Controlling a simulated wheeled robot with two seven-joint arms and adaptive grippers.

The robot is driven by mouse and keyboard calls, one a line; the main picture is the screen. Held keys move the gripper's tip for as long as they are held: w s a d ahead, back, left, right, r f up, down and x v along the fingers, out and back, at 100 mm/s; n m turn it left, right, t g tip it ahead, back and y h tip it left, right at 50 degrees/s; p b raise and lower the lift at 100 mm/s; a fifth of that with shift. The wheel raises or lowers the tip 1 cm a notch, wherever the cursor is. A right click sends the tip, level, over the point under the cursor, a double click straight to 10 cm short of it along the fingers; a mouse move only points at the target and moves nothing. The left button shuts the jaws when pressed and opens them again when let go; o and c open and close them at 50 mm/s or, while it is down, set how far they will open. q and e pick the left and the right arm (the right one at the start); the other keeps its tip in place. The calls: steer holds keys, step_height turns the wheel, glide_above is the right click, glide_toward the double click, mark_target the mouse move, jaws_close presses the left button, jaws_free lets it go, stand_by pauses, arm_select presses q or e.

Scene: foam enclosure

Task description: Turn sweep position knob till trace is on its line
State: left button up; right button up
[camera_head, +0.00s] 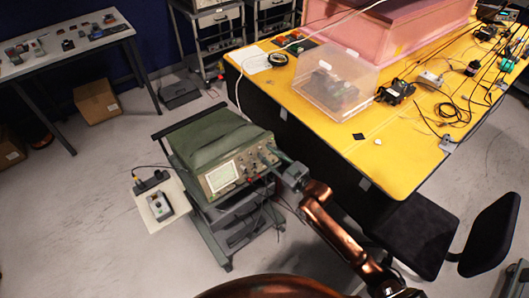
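A green oscilloscope (209,140) sits on top of a grey wheeled cart. Its lit screen (222,177) is at the left end of the front panel, and small knobs and sockets fill the panel (252,165) to the right of it. The trace and its line are too small to make out. My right gripper (274,153) comes in from the lower right, with its fingertips at the right end of the panel. It hides part of the panel there. I cannot tell whether the fingers touch a knob or are open or shut. My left gripper is out of view.
A side shelf on the cart (171,219) holds a small grey box (159,207). A yellow table (385,160) with a clear plastic box (335,80) stands to the right. A black chair (420,237) is at the lower right.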

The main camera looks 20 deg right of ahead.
steer(key=shift+x, duration=0.8)
steer(key=shift+c, duration=0.4)
jaws_close()
